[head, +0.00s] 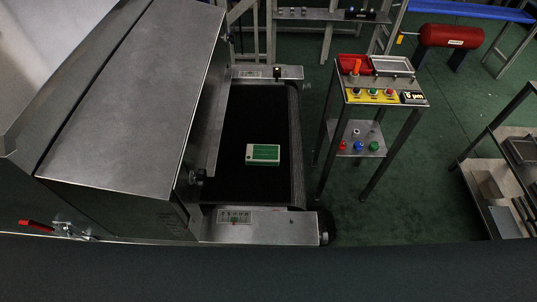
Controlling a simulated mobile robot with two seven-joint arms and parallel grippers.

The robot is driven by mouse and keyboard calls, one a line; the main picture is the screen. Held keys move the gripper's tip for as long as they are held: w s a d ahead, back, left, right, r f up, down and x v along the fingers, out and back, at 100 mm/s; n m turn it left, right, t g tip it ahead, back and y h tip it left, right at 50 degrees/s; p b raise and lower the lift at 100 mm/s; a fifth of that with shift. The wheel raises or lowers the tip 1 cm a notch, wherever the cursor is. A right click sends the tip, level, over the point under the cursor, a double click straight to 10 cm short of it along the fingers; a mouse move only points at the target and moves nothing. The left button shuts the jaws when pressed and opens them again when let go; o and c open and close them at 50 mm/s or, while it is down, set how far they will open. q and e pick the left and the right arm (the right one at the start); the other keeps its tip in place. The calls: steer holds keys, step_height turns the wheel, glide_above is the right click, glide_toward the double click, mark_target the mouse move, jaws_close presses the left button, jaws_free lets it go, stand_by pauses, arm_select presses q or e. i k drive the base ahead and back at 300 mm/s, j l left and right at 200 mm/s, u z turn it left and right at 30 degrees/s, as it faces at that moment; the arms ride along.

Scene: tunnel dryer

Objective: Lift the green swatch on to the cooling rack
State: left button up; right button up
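The green swatch (263,153) is a small flat rectangle with a pale edge. It lies on the black conveyor belt (250,112) just outside the metal dryer hood, near the middle of the belt's open end. Nothing touches it from above. A metal shelf rack (478,166) stands at the right edge, partly cut off; I cannot tell whether it is the cooling rack. Neither of my grippers shows in the head view.
The metal dryer hood (135,95) fills the left side. A small metal stand (352,94) with a red tray, a grey tray and a yellow button panel stands right of the belt. Green floor (420,180) is clear between stand and rack. A red tank (450,36) lies behind.

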mark_target(256, 154)
steer(key=k+l+u, duration=0.1)
steer(key=l+u, duration=0.3)
steer(key=l, duration=0.45)
steer(key=l+u, duration=1.05)
steer(key=l, duration=0.2)
steer(key=l+u, duration=0.25)
steer(key=l, duration=0.2)
steer(key=l+z, duration=0.15)
steer(key=l, duration=0.15)
steer(key=i+l+z, duration=0.1)
steer(key=l, duration=0.2)
steer(key=i+l+z, duration=0.15)
steer(key=l, duration=0.15)
